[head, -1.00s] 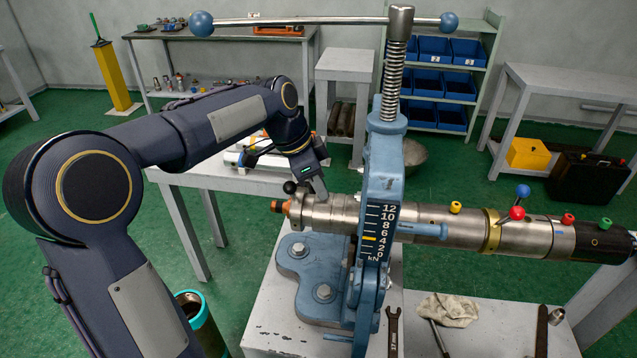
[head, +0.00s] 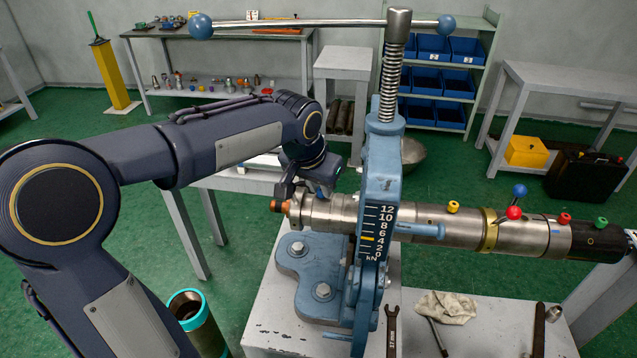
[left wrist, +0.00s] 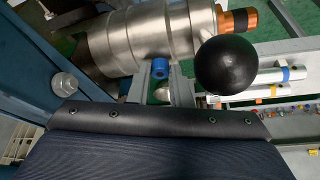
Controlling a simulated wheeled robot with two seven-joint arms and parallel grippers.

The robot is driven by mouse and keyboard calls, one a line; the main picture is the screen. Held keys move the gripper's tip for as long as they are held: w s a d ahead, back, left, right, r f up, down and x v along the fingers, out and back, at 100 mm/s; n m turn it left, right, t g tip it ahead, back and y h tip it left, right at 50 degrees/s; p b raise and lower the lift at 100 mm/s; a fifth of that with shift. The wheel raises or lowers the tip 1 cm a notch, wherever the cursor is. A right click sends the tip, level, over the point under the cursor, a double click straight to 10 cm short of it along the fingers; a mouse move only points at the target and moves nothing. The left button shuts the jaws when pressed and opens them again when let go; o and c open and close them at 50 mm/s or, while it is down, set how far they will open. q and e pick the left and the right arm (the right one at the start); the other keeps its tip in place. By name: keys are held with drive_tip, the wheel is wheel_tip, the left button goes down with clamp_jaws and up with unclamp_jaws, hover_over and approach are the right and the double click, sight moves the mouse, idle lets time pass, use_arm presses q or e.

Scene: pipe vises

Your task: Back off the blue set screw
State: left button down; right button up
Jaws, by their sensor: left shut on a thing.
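The blue set screw (left wrist: 160,71) shows in the left wrist view as a short blue cylinder with a socket end, beside a steel cylinder. My left gripper (left wrist: 161,84) is shut on it, one finger on each side. A black ball knob (left wrist: 226,65) stands close to the right of the fingers. In the head view my left gripper (head: 288,190) is at the left end of the steel pipe assembly (head: 335,213), where my wrist hides the screw. The blue vise frame (head: 382,170) holds this assembly. My right gripper is not in view.
Yellow (head: 453,207), red (head: 565,219) and green (head: 605,223) knobs stand along the pipe. A long bar handle (head: 300,22) crosses above. A wrench (head: 392,330) and a rag (head: 447,307) lie on the bench. A teal-rimmed container (head: 188,300) stands at lower left.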

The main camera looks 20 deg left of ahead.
use_arm(q)
drive_tip(key=shift+d+f+n+y, duration=0.15)
drive_tip(key=shift+n+y, duration=0.65)
drive_tip(key=shift+n, duration=1.3)
drive_tip(key=c, duration=1.3)
unclamp_jaws()
drive_tip(key=shift+v, duration=4)
drive_tip(key=shift+w, duration=0.1)
